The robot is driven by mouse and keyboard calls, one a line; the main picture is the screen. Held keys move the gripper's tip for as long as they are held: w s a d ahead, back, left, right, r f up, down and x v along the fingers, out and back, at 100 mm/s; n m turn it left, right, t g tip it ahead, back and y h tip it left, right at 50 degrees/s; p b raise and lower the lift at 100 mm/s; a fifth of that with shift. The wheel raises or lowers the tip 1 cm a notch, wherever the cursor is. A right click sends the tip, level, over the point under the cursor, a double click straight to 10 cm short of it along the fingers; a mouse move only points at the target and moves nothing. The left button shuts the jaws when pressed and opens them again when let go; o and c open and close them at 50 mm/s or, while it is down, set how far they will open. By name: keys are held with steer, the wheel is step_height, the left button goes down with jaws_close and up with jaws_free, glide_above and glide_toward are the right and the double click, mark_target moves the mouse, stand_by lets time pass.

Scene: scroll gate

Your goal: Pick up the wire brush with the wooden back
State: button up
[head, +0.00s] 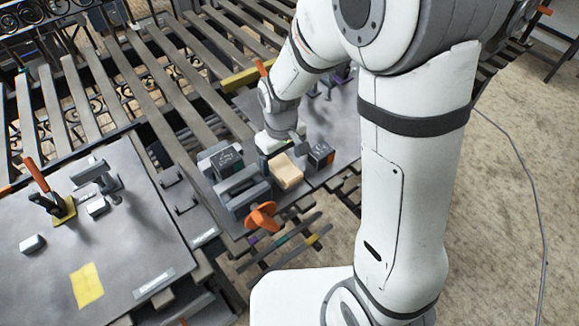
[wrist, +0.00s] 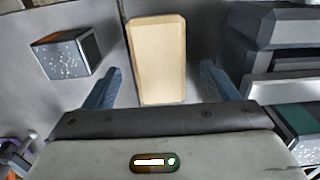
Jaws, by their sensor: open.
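The wire brush shows as a tan wooden block (head: 286,171), lying wood side up on the grey bench; its bristles are hidden. In the wrist view the wooden back (wrist: 157,50) lies lengthwise, centred between my fingers. My gripper (head: 283,143) is just behind the brush in the head view. In the wrist view my gripper (wrist: 158,80) is open, one blue-grey finger on each side of the brush's near end, with a gap on both sides. I cannot tell how high the fingertips are above the bench.
A dark speckled box (head: 320,154) stands close right of the brush. A grey vise (head: 243,190) with an orange handle (head: 262,215) is close on its left, and a dark green-marked box (head: 222,160) is behind the vise. A separate table at left holds a yellow cloth (head: 87,285).

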mark_target(282, 164)
steer(key=shift+w+f, duration=0.15)
steer(key=shift+f, duration=1.7)
steer(key=shift+c, duration=0.2)
steer(key=c, duration=1.1)
steer(key=shift+r, duration=0.1)
step_height(282, 164, up, 10)
steer(key=shift+f, duration=0.1)
